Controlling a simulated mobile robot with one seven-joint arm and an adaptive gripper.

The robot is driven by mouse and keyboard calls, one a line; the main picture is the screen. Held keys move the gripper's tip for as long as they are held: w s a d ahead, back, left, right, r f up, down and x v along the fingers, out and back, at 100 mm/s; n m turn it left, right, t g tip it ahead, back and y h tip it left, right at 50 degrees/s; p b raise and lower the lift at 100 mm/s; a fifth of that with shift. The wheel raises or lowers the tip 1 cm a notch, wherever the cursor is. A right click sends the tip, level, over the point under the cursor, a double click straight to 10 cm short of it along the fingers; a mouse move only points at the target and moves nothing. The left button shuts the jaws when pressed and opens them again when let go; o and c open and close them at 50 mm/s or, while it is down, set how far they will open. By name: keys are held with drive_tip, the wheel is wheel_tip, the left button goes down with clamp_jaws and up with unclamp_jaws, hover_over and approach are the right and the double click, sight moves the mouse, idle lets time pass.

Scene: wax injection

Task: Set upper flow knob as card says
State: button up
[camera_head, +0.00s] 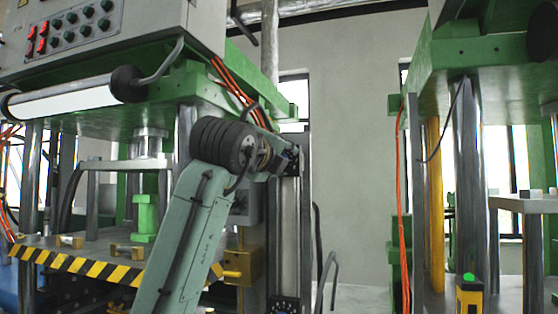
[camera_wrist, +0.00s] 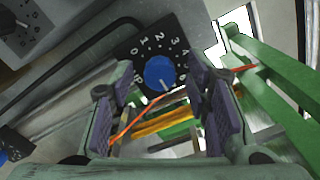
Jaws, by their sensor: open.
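In the wrist view a blue round knob (camera_wrist: 160,72) sits on a black dial plate (camera_wrist: 143,44) with white numbers around it. A pale mark on the knob points down and slightly right; the numbers near it are too blurred to read surely. My gripper (camera_wrist: 159,66) is open, its two purple-padded fingers left and right of the knob; I cannot tell whether they touch it. A second blue knob (camera_wrist: 8,146) shows at the lower left edge; I cannot tell which is the upper one. No readable card shows. In the head view my gripper cannot be made out.
In the head view a control box (camera_head: 75,35) with red and dark buttons hangs upper left, above a press with a yellow-black striped edge (camera_head: 85,267). Another green press (camera_head: 480,70) stands right. Orange cables (camera_head: 232,85) hang near my arm. The wall between is clear.

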drive_tip(key=v, duration=1.2)
